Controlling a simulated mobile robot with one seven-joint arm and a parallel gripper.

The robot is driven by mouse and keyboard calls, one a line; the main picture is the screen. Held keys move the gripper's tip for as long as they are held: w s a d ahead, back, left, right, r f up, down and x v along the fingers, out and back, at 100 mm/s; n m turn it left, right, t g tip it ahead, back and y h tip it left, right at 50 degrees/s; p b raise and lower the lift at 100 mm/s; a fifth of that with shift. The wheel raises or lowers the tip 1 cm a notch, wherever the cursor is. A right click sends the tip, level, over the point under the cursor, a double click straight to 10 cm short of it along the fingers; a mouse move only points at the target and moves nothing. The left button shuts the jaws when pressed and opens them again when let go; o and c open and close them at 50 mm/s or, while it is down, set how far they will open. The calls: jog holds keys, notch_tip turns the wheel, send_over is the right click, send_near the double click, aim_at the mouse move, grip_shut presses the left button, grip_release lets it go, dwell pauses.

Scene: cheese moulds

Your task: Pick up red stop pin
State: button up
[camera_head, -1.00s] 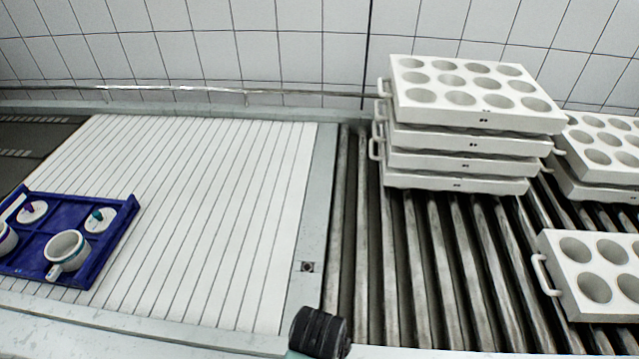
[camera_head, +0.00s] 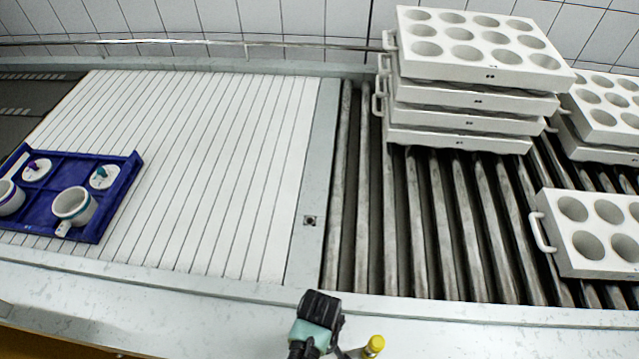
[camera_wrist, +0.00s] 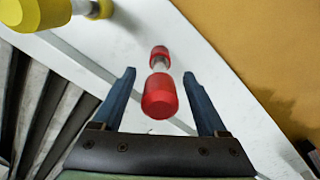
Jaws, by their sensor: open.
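The red stop pin (camera_wrist: 159,95) shows in the wrist view, with a larger red end nearer me, a smaller red end beyond and a pale metal neck between. It is on a white ledge. My gripper (camera_wrist: 159,73) is open, its two blue fingers apart to the left and right of the pin in the picture. A gap shows on both sides, and I cannot tell how far below the fingertips the pin is. In the head view, part of my arm (camera_head: 316,315) shows at the bottom; the red pin is not visible there.
A yellow pin (camera_wrist: 32,12) lies at upper left in the wrist view; a yellow end (camera_head: 374,345) shows in the head view. Stacked white moulds (camera_head: 470,75) stand on the rollers. A blue tray (camera_head: 122,190) with cups is at left. The slatted white surface (camera_head: 200,170) is mostly clear.

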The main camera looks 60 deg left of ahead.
grip_shut()
dwell(0.3)
jog(key=shift+r, duration=0.15)
